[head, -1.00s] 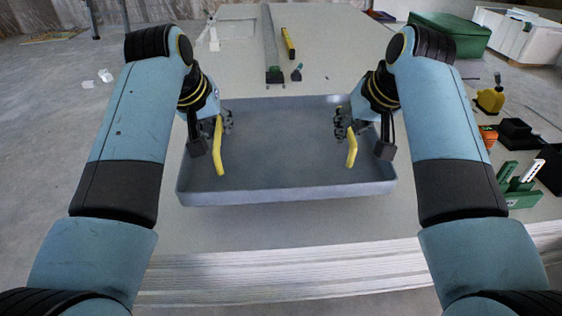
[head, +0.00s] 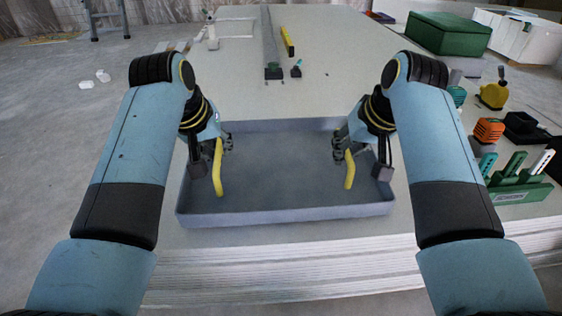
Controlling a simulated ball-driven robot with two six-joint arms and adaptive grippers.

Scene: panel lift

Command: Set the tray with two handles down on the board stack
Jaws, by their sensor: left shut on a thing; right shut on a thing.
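The grey-blue tray (head: 285,214) is a shallow open box with a yellow handle at each side. It is level over the near part of the pale board stack (head: 290,270). Whether its underside touches the top board I cannot tell. My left gripper (head: 222,150) is shut on the left yellow handle (head: 218,172). My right gripper (head: 342,150) is shut on the right yellow handle (head: 349,174). The fingers partly hide the upper ends of both handles. The tray looks empty.
Bare board surrounds the tray.

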